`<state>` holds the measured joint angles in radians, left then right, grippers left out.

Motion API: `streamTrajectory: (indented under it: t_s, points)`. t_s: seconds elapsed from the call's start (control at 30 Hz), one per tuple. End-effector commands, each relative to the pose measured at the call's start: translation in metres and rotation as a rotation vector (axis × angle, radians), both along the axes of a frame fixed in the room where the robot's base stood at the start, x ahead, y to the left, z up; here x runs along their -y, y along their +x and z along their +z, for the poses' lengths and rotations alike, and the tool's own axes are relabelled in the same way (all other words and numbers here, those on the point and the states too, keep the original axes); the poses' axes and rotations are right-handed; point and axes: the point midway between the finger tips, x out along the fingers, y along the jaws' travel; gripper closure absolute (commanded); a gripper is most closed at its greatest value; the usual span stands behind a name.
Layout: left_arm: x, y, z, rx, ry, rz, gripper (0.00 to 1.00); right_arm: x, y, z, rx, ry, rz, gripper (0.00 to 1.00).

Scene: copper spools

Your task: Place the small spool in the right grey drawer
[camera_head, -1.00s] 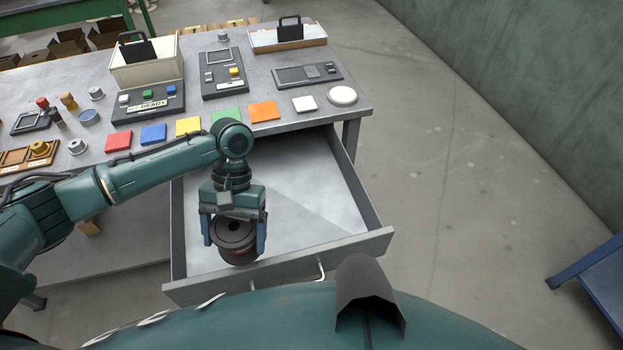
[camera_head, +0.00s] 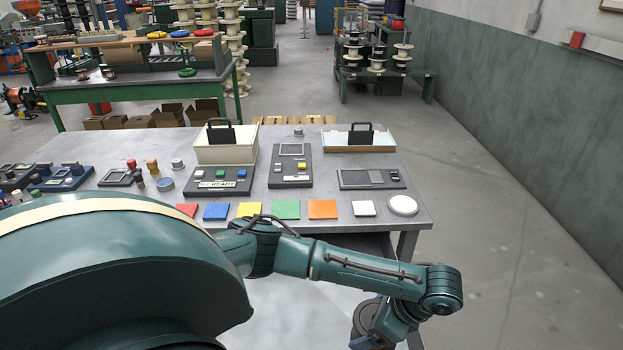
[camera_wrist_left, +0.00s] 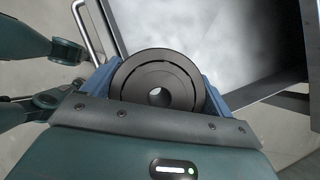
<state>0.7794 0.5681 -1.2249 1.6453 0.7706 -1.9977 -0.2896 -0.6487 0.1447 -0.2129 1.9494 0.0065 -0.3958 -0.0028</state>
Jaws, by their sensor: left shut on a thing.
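My left gripper (camera_head: 372,335) is at the bottom right of the head view, partly cut off by the frame edge. In the left wrist view its blue fingers are shut on the small spool (camera_wrist_left: 157,72), dark, round and with a centre hole. The spool also shows in the head view (camera_head: 363,314), partly hidden by the gripper. The open grey drawer (camera_head: 290,305) is below the table's front, mostly hidden by my arm. In the wrist view the drawer (camera_wrist_left: 215,40) lies behind the spool, which overlaps its front edge in the picture. My right gripper is not seen.
The drawer's handle (camera_wrist_left: 86,32) shows at the left of the wrist view. The grey table (camera_head: 300,165) above holds control boxes, coloured tiles and a white bin (camera_head: 226,153). Clear floor (camera_head: 500,230) lies to the right.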

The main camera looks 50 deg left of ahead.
Motion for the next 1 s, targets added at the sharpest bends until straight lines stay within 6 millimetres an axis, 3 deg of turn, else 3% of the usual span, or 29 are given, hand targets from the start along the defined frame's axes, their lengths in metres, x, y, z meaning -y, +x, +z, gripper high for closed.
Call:
streamTrajectory:
  t_s: [0.43, 0.53, 0.7, 1.0]
  points:
    - [-0.030, 0.032, 0.018, 0.003, 0.002, -0.994, 0.60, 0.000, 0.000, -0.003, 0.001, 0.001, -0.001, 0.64]
    - [-0.035, 0.037, 0.009, 0.000, 0.001, -1.155, 0.60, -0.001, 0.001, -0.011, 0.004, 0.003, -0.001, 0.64]
    - [-0.038, 0.043, -0.023, 0.001, 0.000, -1.296, 0.60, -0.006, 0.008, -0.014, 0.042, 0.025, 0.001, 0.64]
    - [-0.038, 0.044, -0.043, -0.001, -0.001, -1.321, 0.60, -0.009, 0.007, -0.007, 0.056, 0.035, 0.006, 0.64]
